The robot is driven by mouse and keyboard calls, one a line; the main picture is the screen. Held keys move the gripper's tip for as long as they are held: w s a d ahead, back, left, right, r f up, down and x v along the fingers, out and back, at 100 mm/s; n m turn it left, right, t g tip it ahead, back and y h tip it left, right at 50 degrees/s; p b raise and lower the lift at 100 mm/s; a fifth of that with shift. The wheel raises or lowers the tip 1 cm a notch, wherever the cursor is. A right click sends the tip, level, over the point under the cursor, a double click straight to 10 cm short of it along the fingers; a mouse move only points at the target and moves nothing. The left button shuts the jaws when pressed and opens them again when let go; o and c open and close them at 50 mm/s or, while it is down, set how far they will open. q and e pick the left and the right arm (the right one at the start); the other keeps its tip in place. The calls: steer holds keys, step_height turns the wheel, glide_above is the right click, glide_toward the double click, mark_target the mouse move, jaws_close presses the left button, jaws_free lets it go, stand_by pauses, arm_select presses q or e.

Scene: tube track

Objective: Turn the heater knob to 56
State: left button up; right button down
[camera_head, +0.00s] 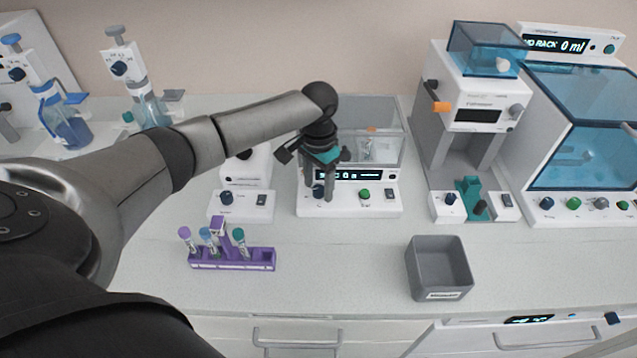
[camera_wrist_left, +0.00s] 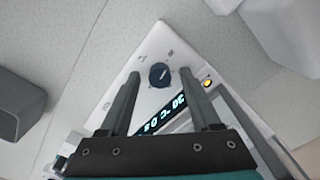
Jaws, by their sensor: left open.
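A white bench device (camera_head: 380,201) with a clear-lidded top stands in the middle of the counter. My left gripper (camera_head: 324,192) reaches down over the left part of its front panel. The panel carries a lit display (camera_head: 352,175), a dark knob (camera_head: 318,191) and a green button (camera_head: 364,194). In the left wrist view, a round dark knob (camera_wrist_left: 160,74) with a white pointer and dial marks shows between the open fingertips (camera_wrist_left: 159,78), with space on both sides. The display (camera_wrist_left: 163,116) shows between the fingers; its figures are slanted and hard to read.
A purple rack (camera_head: 232,259) with several tubes stands front left. A grey bin (camera_head: 440,268) stands front right. A smaller white device (camera_head: 240,204) is just left. A tall white device (camera_head: 475,105) and a blue-windowed cabinet (camera_head: 585,130) stand right.

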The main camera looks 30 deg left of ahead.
arm_select(q)
jaws_close()
stand_by(0.3)
stand_by(0.3)
